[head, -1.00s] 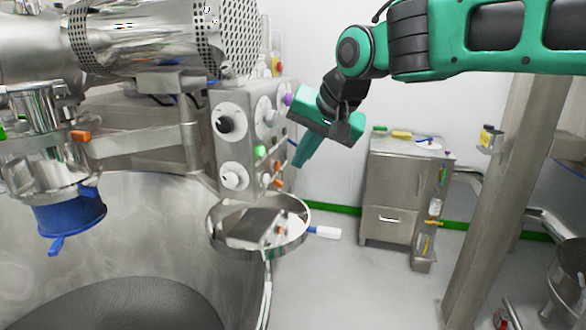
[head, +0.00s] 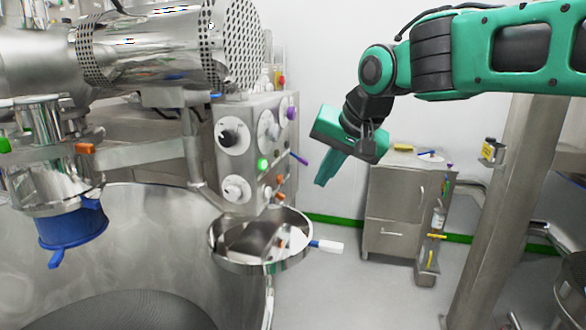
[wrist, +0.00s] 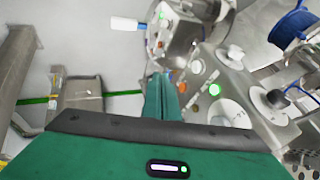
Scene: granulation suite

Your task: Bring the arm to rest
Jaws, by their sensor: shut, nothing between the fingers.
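My arm, green and black, reaches in from the upper right of the head view. My gripper (head: 320,182) hangs at its end, tilted down and to the left, shut and empty. It is in the air to the right of the control panel (head: 247,180), apart from it in the picture. In the wrist view my gripper's green fingers (wrist: 162,95) are together, with nothing between them. The panel with its knobs and lit green button (wrist: 214,90) lies to the right of the fingers there.
A steel cabinet (head: 392,212) stands behind my gripper, and a steel column (head: 500,215) to the right. A large steel vessel (head: 150,235) fills the left. Floor between is clear.

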